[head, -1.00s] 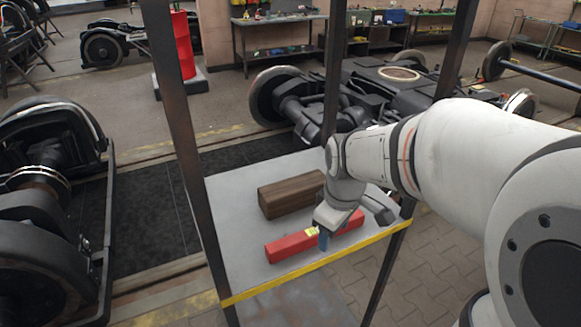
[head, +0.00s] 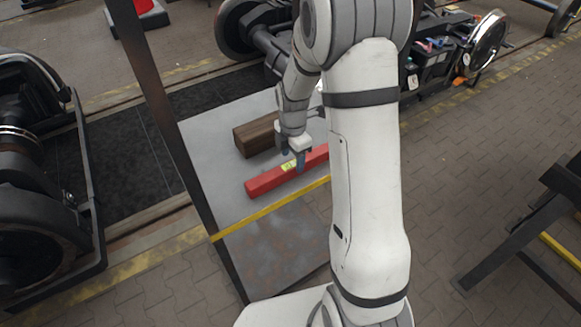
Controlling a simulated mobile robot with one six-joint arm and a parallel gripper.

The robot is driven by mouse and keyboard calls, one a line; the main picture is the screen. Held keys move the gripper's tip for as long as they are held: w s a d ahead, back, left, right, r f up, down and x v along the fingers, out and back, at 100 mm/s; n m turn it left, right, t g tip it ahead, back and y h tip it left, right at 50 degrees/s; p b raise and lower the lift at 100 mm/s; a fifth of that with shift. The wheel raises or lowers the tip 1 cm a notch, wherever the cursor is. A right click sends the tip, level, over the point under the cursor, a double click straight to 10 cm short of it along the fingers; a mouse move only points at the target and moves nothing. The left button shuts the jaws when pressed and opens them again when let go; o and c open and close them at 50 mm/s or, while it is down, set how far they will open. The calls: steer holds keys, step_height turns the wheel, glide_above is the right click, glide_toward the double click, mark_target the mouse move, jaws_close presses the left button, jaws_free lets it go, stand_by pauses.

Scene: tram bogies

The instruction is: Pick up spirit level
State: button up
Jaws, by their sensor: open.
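The spirit level is a long red bar (head: 265,182) with a yellow-green patch near its middle. It lies on the grey shelf (head: 205,135), close to the yellow front edge. My gripper (head: 293,160) points down at the bar's middle, with blue fingertips, one on the far side and one on the near side. The jaws are open. I cannot tell whether the fingers touch the bar. My arm hides the right end of the shelf and perhaps the bar's right end.
A brown wooden block (head: 254,137) lies on the shelf just behind the red bar. A dark post (head: 160,110) rises at the shelf's left. A lower rusty shelf (head: 270,250) is below. A wheelset (head: 35,200) stands at left.

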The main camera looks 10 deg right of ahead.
mark_target(293, 164)
steer(key=shift+s+f+p, duration=0.2)
steer(key=shift+f+p, duration=0.1)
steer(key=shift+f, duration=1.55)
steer(key=shift+c, duration=0.5)
steer(key=c, duration=1)
steer(key=shift+c, duration=0.8)
steer(key=shift+r, duration=0.15)
